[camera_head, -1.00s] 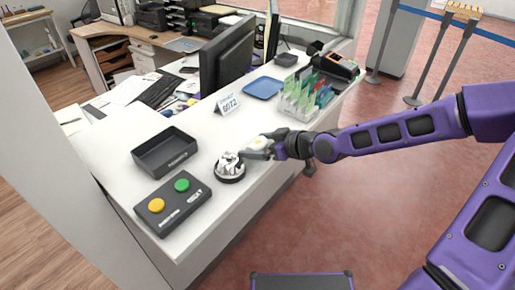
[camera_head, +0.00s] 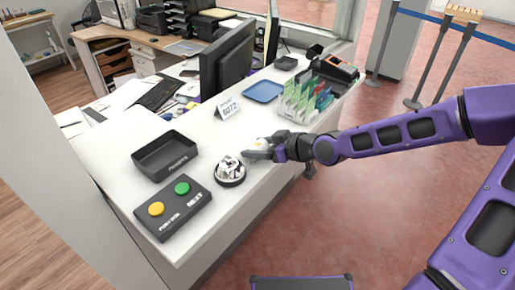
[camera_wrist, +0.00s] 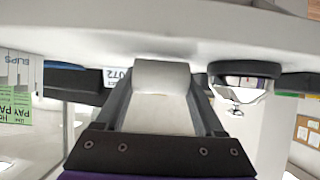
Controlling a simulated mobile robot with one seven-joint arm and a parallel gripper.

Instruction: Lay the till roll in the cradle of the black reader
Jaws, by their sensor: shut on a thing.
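In the wrist view my gripper (camera_wrist: 162,92) is shut on a white till roll (camera_wrist: 162,76), which sits between the two dark fingers. In the head view the till roll (camera_head: 263,141) is a small pale patch, mostly hidden by my gripper. A black reader (camera_head: 336,68) with an orange-red part stands at the far right end of the counter, behind the leaflet rack and well away from my gripper. Its cradle is too small to make out.
A black tray (camera_head: 166,166) and a two-button box (camera_head: 172,222) are to the left. A number card (camera_head: 228,108), blue tray (camera_head: 263,98) and leaflet rack (camera_head: 287,117) stand further along.

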